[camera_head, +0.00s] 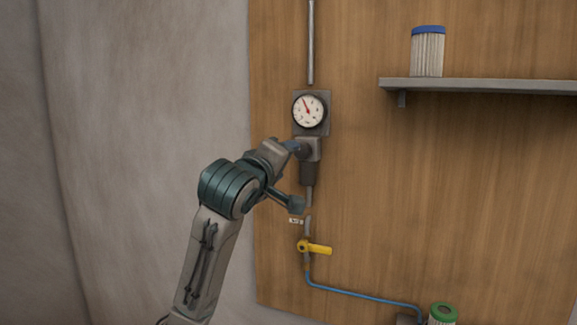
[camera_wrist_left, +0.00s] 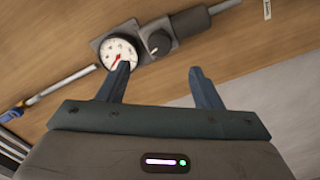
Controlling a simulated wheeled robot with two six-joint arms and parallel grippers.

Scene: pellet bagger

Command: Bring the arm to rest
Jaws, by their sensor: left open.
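My left arm (camera_head: 213,245) reaches up from the lower left in the head view. Its left gripper (camera_head: 294,176) is open, with the two fingers spread apart in front of the wooden panel. In the left wrist view the open gripper (camera_wrist_left: 158,68) has nothing between its fingers. One fingertip overlaps the lower edge of the round gauge (camera_wrist_left: 119,52) in that view. A black knob (camera_wrist_left: 159,43) shows just beyond the gap between the fingers. In the head view the gripper partly hides the regulator body (camera_head: 313,150) below the gauge (camera_head: 308,110). My right gripper is not in view.
The wooden panel (camera_head: 450,190) carries a yellow-handled valve (camera_head: 319,249) and a blue hose (camera_head: 360,294) below the gripper. A shelf (camera_head: 480,86) with a blue-capped filter (camera_head: 428,53) is at the upper right. A green-topped cylinder (camera_head: 443,314) stands at the bottom. Space left of the arm looks clear.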

